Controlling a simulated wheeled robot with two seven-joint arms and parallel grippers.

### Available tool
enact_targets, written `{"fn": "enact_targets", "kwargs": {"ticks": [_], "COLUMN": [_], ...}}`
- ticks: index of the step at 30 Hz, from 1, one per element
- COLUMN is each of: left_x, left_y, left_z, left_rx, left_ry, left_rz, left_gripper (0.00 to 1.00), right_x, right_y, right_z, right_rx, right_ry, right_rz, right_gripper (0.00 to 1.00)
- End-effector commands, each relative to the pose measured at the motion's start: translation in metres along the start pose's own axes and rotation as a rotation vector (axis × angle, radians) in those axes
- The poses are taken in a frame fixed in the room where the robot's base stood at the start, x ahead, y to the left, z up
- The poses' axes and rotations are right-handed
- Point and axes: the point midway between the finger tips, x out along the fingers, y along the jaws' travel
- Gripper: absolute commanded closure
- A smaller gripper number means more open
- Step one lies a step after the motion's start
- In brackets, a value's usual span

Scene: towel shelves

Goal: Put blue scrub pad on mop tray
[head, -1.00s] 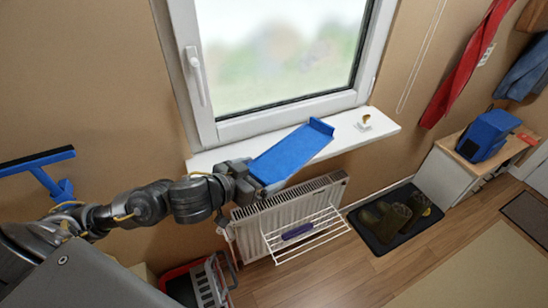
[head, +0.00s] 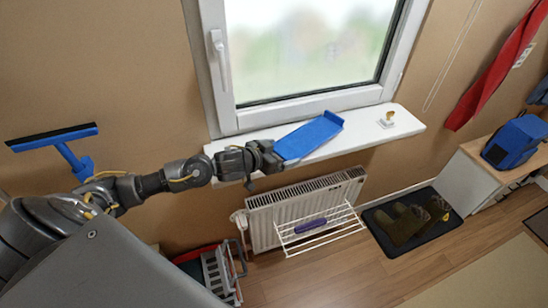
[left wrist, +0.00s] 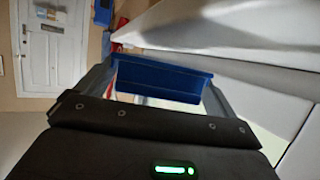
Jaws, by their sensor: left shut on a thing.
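My left gripper (head: 268,157) is shut on a long flat blue piece with an upturned far end, which I take for the blue scrub pad (head: 310,136). In the head view it overlaps the white windowsill; I cannot tell whether it touches it. The left wrist view shows a blue face (left wrist: 165,78) between the two fingers. I cannot pick out a mop tray for certain; a grey and red container (head: 218,272) stands on the floor below, partly hidden by my body. My right gripper is not in view.
The white windowsill (head: 365,132) carries a small brush. Below it are a radiator (head: 262,228) and a white wire rack (head: 335,232) with a purple item. A black mat (head: 388,238) with boots lies right of them. A blue squeegee (head: 65,150) is at left.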

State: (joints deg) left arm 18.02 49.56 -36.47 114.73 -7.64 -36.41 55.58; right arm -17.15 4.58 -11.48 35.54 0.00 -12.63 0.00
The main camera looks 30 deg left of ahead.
Motion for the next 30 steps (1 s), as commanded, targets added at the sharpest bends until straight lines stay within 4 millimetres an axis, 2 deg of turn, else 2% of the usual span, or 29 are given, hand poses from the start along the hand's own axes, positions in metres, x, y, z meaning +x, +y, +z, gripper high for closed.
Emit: {"fn": "enact_targets", "kwargs": {"ticks": [6, 19, 20, 30], "left_x": [0.010, 0.013, 0.012, 0.008], "left_y": [0.000, 0.000, 0.000, 0.000], "left_z": [0.025, 0.032, 0.031, 0.029], "left_rx": [-0.002, -0.001, 0.000, 0.000], "left_ry": [-0.004, -0.002, -0.001, -0.002], "left_rz": [-0.001, -0.001, -0.001, 0.000], "left_gripper": [0.28, 0.28, 0.02, 0.00], "right_x": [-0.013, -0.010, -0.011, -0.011], "right_y": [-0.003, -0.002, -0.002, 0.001], "right_z": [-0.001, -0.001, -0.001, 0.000], "right_rx": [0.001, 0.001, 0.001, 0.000], "right_ry": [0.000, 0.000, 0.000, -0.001], "right_rz": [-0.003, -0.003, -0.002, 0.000], "right_gripper": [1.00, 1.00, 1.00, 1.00]}}
